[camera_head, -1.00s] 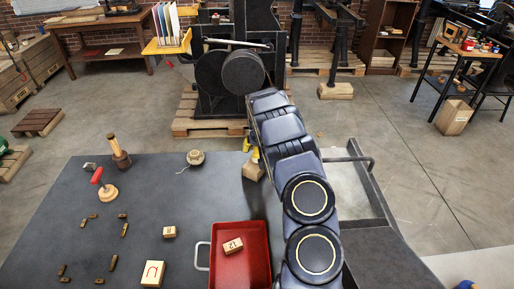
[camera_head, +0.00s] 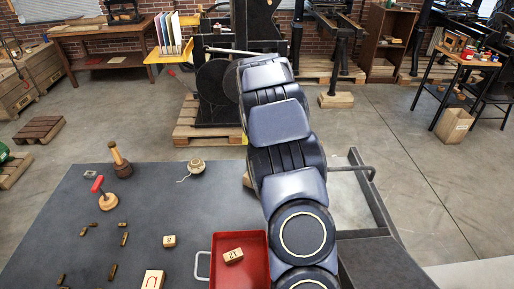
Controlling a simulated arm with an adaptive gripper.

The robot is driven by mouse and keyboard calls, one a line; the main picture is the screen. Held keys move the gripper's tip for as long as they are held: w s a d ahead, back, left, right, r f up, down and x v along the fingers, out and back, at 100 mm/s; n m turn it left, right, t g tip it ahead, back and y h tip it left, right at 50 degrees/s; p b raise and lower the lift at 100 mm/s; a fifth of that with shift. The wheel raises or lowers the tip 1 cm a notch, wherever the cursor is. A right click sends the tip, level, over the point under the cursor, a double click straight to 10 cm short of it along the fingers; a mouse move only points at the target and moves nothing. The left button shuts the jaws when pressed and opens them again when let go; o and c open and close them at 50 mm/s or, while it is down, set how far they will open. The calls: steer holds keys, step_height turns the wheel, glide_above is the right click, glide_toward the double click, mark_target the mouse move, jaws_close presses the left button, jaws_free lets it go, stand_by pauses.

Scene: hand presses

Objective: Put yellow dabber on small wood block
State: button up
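A tan wooden piece (camera_head: 247,180) shows as a sliver at the table's far edge, left of my arm. My arm covers the rest of it, so I cannot tell its full shape. A small yellow patch (camera_head: 244,138) peeks out just above it, beside my arm; I cannot tell whether it is the yellow dabber. A small wood block with a dark mark (camera_head: 169,241) lies on the table left of the red tray. My gripper is hidden behind my own arm, so its fingers and anything in them do not show.
A red tray (camera_head: 262,281) holds a numbered wood block (camera_head: 233,256). Several small dark pieces lie at left. The table's middle is mostly clear.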

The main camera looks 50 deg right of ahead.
steer(key=shift+a+r, duration=0.1)
steer(key=shift+r, duration=0.15)
steer(key=s+a+r+n+g+y, duration=0.1)
steer(key=s+a+r, duration=0.2)
steer(key=a, duration=0.6)
steer(key=s+a+r+n+y, duration=0.1)
steer(key=s+a+r+n, duration=0.15)
steer(key=a, duration=0.55)
steer(key=s+a+r+n+g+y, duration=0.1)
steer(key=s+a+r, duration=0.25)
steer(key=a, duration=0.55)
steer(key=s+a+r+n+g, duration=0.1)
steer(key=s+a+n, duration=0.1)
steer(key=s+a, duration=0.4)
steer(key=s+a+n+g, duration=0.2)
steer(key=s+a, duration=0.3)
steer(key=s, duration=0.7)
steer(key=shift+s+a+r, duration=0.35)
steer(key=shift+s, duration=0.05)
steer(key=shift+n, duration=0.25)
